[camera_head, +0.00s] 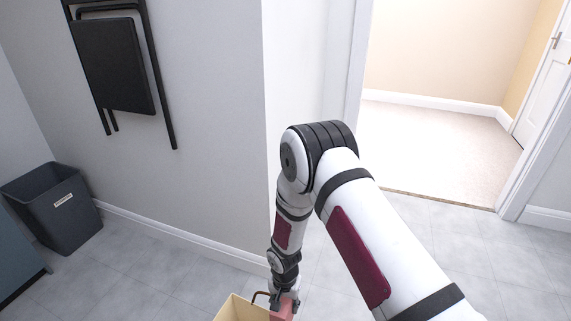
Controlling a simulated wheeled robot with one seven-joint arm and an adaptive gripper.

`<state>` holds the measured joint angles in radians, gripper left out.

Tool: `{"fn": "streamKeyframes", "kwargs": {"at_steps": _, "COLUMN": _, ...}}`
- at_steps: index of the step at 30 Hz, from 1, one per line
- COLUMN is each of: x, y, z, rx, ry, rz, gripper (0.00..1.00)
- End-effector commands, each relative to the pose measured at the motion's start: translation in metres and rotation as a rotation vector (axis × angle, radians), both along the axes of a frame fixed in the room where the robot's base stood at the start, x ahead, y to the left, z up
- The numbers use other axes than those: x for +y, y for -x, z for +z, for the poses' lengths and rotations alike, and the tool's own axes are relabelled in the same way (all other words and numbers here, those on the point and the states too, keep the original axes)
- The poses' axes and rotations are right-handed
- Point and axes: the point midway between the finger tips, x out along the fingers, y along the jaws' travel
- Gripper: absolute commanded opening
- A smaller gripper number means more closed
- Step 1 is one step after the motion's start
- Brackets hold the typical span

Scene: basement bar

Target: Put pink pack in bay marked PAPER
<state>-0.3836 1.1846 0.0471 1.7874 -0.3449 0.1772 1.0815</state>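My gripper (285,292) points down at the bottom edge of the view, and its fingertips are not clearly visible. A pink thing (284,311), likely the pink pack, shows right at the gripper's end and is cut off by the frame edge. I cannot tell whether the fingers are closed on it. A pale yellow open box (236,309) lies just left of the gripper, mostly out of frame. No bay with a readable PAPER mark shows.
A dark grey bin (70,220) with a small label, too small to read, stands by the left wall. A black folded chair (112,65) hangs on the wall. A wall corner (268,130) stands behind my arm. Grey tiled floor (160,275) is clear; a doorway opens at right.

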Motion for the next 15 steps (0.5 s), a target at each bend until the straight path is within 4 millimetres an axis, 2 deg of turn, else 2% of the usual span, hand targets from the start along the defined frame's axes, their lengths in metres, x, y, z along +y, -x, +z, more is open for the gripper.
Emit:
{"fn": "streamKeyframes", "kwargs": {"at_steps": 1, "x": -0.012, "y": -0.013, "z": 0.022, "rx": -0.010, "ry": 0.002, "rz": 0.007, "gripper": 0.09}}
{"fn": "streamKeyframes", "kwargs": {"at_steps": 7, "x": -0.061, "y": -0.039, "z": 0.102, "rx": -0.011, "ry": 0.016, "rz": 0.087, "gripper": 0.09}}
{"fn": "streamKeyframes", "kwargs": {"at_steps": 11, "x": -0.095, "y": -0.045, "z": 0.152, "rx": -0.007, "ry": 0.019, "rz": 0.141, "gripper": 0.09}}
{"fn": "streamKeyframes", "kwargs": {"at_steps": 15, "x": -0.129, "y": -0.043, "z": 0.203, "rx": -0.001, "ry": 0.016, "rz": 0.199, "gripper": 0.09}}
